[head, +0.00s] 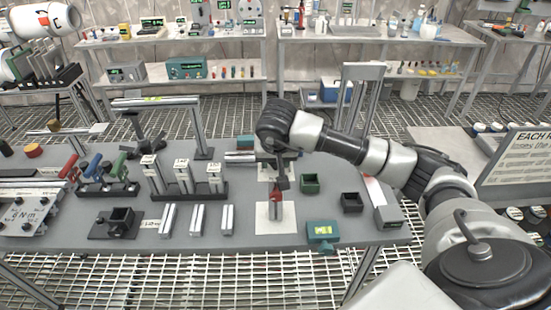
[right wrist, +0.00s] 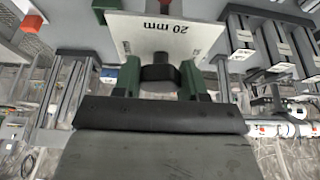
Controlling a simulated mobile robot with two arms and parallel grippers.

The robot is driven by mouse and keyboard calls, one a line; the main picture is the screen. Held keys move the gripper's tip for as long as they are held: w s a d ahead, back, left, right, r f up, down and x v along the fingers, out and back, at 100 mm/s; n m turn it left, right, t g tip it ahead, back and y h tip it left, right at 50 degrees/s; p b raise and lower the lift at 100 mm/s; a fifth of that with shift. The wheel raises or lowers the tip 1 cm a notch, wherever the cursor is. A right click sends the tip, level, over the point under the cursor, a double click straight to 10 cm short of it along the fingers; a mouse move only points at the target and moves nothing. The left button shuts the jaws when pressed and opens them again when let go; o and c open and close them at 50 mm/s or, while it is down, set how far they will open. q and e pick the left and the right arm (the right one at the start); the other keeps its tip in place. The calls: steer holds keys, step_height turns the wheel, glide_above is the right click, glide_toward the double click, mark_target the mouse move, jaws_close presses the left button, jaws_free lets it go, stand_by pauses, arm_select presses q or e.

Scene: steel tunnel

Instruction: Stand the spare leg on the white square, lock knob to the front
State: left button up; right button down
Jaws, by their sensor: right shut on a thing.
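The white square (head: 264,225) lies on the grey table near its front edge. My right gripper (head: 280,188) points down just over it and is shut on a small upright piece with a red part (head: 275,196) and a grey lower end, which I take to be the spare leg. The lower end is over the square; I cannot tell whether it touches. In the right wrist view, a dark round part (right wrist: 158,75) sits between the green fingers (right wrist: 160,82), in front of a white face marked "20 mm" (right wrist: 165,35). Which way the lock knob faces is unclear. My left gripper is not in view.
Three short silver profiles (head: 198,219) lie left of the square. A labelled black rack (head: 190,192) stands behind them. Coloured clamps (head: 95,170) stand at left.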

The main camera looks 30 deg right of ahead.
steer(key=shift+f+b, duration=0.4)
steer(key=shift+b, duration=0.05)
steer(key=c, duration=0.5)
jaws_free()
steer(key=shift+f, duration=0.1)
steer(key=b+v, duration=0.1)
steer(key=v, duration=1)
steer(key=shift+b, duration=0.35)
